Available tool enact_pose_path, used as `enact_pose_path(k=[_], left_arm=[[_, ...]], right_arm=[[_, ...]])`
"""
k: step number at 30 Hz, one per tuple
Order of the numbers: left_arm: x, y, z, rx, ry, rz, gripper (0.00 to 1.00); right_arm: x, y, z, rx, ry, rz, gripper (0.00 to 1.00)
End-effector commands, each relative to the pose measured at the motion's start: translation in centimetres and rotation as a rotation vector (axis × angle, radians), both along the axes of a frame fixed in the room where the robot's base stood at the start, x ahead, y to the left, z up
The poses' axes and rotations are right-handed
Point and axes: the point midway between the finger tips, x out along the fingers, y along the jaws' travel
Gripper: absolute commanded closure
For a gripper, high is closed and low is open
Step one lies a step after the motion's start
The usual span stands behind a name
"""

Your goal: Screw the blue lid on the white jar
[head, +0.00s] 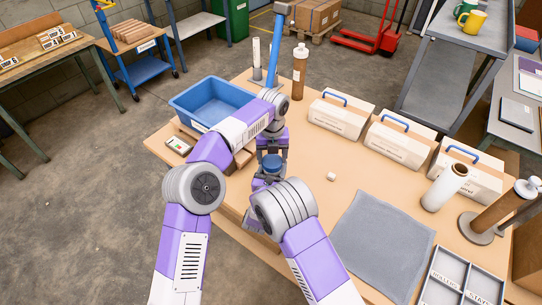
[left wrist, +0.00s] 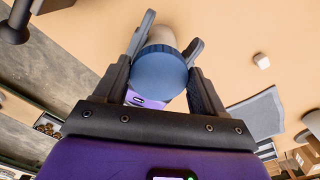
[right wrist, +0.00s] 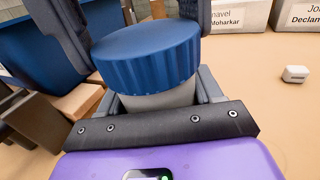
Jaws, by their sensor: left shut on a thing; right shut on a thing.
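The blue lid (head: 271,162) is a ribbed round cap on top of the white jar (right wrist: 160,97). In the right wrist view the lid (right wrist: 147,58) looks level, with no clear gap to the jar below. My left gripper (head: 272,154) points down from above, its fingers shut on the two sides of the lid. The lid (left wrist: 160,72) also fills the space between these fingers in the left wrist view. My right gripper (head: 263,181) is lower and shut around the jar's body. Most of the jar is hidden by the lid and fingers, and the thread cannot be seen.
A blue bin (head: 212,102) stands behind and left of the grippers. A small white block (head: 332,177) and a grey mat (head: 384,243) lie to the right. Labelled boxes (head: 341,115) line the back right, and a divided tray (head: 460,283) is at the front right.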

Motion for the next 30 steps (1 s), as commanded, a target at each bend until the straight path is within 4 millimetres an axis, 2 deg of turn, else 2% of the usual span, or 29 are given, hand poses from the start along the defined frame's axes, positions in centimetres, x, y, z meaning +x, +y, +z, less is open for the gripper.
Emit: enact_pose_path(k=[6,11,12,16,25,30], left_arm=[[0.0,-0.3,0.0,-0.001,0.0,-0.389,0.57],[0.0,-0.3,0.0,0.0,0.0,-0.4,0.57],[0.0,-0.3,0.0,0.0,0.0,-0.399,0.25],[0.0,-0.3,0.0,0.0,0.0,-0.398,0.05],[0.0,-0.3,0.2,0.0,-0.001,-0.396,0.04],[0.0,-0.3,2.2,-0.001,-0.003,-0.395,0.04]], right_arm=[[0.0,0.0,-0.1,0.0,0.002,0.0,1.0],[0.0,0.0,-0.1,0.0,0.002,0.0,1.0],[0.0,0.0,-0.1,0.0,0.002,0.0,1.0],[0.0,0.0,-0.1,0.0,0.002,0.0,1.0],[0.0,0.0,-0.1,-0.001,0.001,0.0,1.0],[0.0,0.0,-0.1,-0.001,0.001,0.0,1.0]])
